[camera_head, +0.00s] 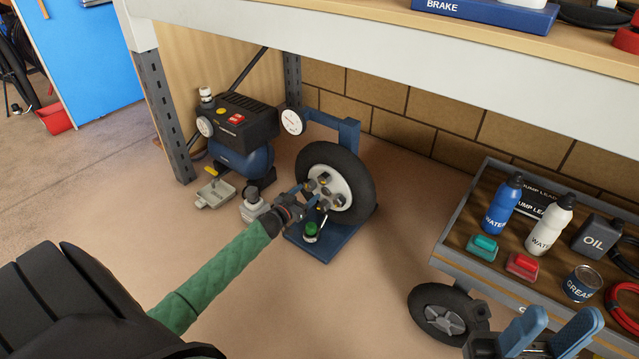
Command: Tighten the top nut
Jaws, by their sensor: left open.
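A small wheel (365,177) with a black tyre and pale hub (345,181) stands upright on a blue stand (322,246) beneath the bench. Several dark nuts sit on the hub; the top nut (324,178) is near its upper edge. My right gripper (552,325) is open and empty at the bottom right, far from the wheel.
A compressor (242,160) with gauges stands left of the wheel. A cart tray (452,259) with bottles, an oil can and a grease tin is at the right. The bench edge (400,48) overhangs above. Floor in front of the stand is clear.

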